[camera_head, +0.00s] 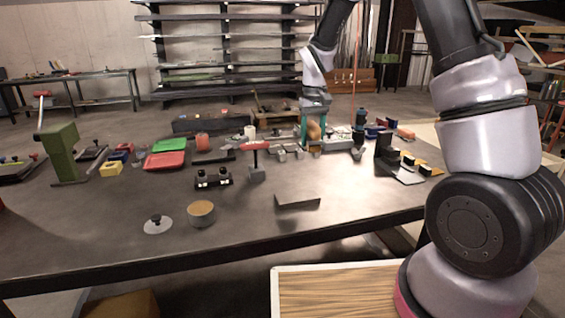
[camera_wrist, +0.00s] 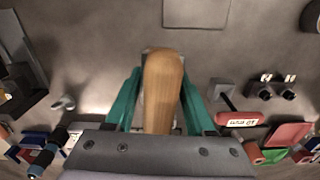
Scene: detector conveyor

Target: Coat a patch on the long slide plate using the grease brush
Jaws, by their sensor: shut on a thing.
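My gripper (camera_head: 313,133) is at the back middle of the table, with teal fingers. It is shut on the wooden handle of the grease brush (camera_head: 314,130). In the wrist view the rounded tan handle (camera_wrist: 162,90) stands between the two teal fingers; the bristles are hidden. A flat grey plate (camera_head: 298,201), probably the slide plate, lies near the table's front edge, apart from my gripper. It also shows at the top of the wrist view (camera_wrist: 197,12). A round tin with a tan top (camera_head: 201,213) stands at the front left, with a knobbed lid (camera_head: 158,225) beside it.
A red-handled tool (camera_head: 255,158) and a black block with two knobs (camera_head: 213,179) stand left of the plate. A black bracket with yellow pieces (camera_head: 408,168) is at the right. Red and green trays (camera_head: 165,160) lie at the left. Table around the plate is clear.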

